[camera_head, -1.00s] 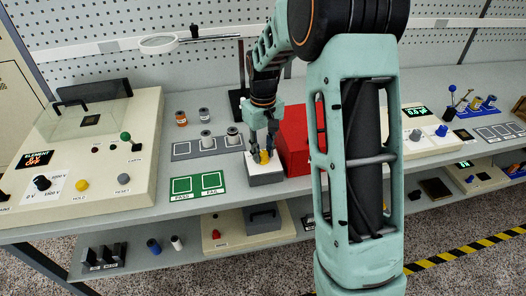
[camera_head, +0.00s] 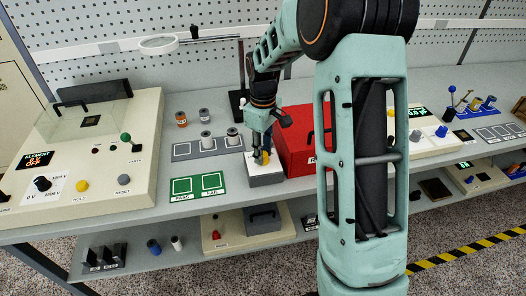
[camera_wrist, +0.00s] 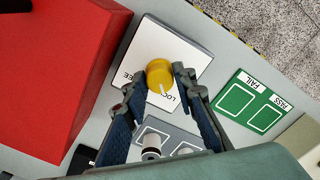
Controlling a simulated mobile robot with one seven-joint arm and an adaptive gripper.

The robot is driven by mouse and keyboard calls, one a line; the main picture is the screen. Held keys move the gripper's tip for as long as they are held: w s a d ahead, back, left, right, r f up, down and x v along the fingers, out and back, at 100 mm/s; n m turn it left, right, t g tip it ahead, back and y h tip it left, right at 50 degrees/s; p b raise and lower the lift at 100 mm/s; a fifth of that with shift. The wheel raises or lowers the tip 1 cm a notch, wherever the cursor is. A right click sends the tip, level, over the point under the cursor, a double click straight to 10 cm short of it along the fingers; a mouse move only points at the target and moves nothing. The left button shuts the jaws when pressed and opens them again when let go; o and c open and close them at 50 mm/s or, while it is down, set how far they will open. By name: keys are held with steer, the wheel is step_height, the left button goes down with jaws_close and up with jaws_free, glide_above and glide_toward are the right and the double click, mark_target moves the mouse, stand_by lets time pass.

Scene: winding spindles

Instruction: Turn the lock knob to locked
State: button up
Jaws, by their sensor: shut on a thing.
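The yellow lock knob (camera_wrist: 159,73) stands on a white-topped block (camera_wrist: 190,48) with the labels FREE and LOCKED, partly hidden. In the wrist view the knob's white pointer line faces the visible LOC letters. My gripper (camera_wrist: 158,80) has one finger on each side of the knob and is shut on it. In the head view my gripper (camera_head: 262,157) reaches down onto the block (camera_head: 265,178) from above, and a little of the yellow knob (camera_head: 264,151) shows between the fingers.
A red box (camera_head: 302,140) stands close to the right of the block. A grey tray (camera_head: 185,151) with spools is to the left. The green PASS and FAIL pad (camera_head: 198,198) lies at the front left. The shelf edge is just in front.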

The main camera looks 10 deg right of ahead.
steer(key=o, duration=1.2)
steer(key=shift+c, duration=0.2)
step_height(320, 180, up, 12)
